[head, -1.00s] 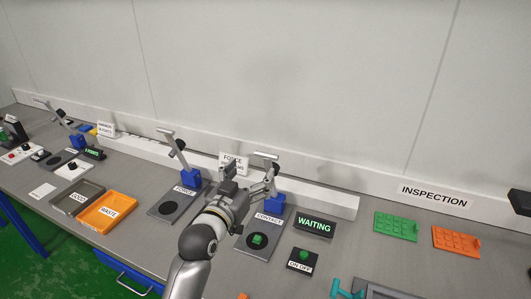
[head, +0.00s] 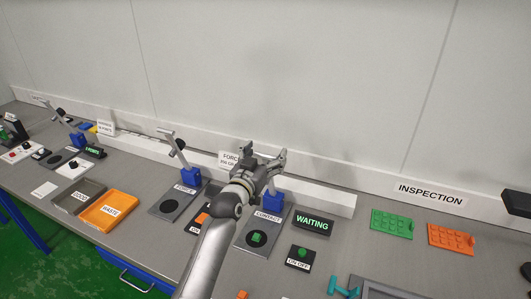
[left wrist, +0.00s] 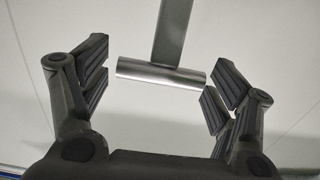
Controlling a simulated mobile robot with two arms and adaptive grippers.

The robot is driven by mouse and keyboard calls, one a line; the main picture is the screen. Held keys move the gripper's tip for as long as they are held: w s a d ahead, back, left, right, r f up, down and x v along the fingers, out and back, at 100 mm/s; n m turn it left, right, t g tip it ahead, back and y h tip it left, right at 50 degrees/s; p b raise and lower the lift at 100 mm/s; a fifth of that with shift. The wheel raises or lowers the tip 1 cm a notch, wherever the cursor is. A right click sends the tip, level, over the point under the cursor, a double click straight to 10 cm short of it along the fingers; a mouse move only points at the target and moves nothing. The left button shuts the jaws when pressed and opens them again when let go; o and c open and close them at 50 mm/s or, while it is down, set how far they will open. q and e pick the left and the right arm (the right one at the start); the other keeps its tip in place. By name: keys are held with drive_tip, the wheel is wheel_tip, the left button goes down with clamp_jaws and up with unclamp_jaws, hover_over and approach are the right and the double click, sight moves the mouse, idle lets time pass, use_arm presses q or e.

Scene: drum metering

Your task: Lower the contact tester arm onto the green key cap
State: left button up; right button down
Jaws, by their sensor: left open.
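The green key cap (head: 257,238) sits on the dark round pad of the CONTACT tester plate (head: 246,246). The tester's blue post (head: 275,201) stands behind it. My left gripper (head: 264,153) is open above and in front of the post and hides most of the tester arm in the head view. In the left wrist view the arm's grey crossbar handle (left wrist: 160,74) lies between the spread fingers of that gripper (left wrist: 158,84), with gaps showing at both ends. My right gripper is not in view.
The FORCE tester (head: 172,204), its arm raised, stands to the left. A WAITING display (head: 312,223) and an ON OFF box (head: 301,257) stand to the right. Grey and orange trays (head: 108,209) lie further left. Green and orange plates (head: 392,223) lie under the INSPECTION sign.

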use_arm(q)
drive_tip(key=shift+c, duration=0.2)
drive_tip(key=c, duration=1.4)
drive_tip(key=s+a+f+t+b, duration=0.1)
drive_tip(key=s+f+t+b, duration=0.1)
drive_tip(key=b, duration=0.4)
drive_tip(key=s+a+f+t+h+b, duration=0.1)
drive_tip(key=s+f+t+b, duration=0.1)
drive_tip(key=s+f+b, duration=0.2)
drive_tip(key=s+a+f+t+h+b, duration=0.1)
drive_tip(key=s+b, duration=0.4)
drive_tip(key=b, duration=0.5)
drive_tip(key=shift+s+a+f+t, duration=0.2)
drive_tip(key=shift+f+t, duration=0.2)
drive_tip(key=shift+f, duration=0.1)
drive_tip(key=shift+s+a+f+t, duration=0.15)
drive_tip(key=shift+a+f+t, duration=0.05)
drive_tip(key=shift+f+t, duration=0.25)
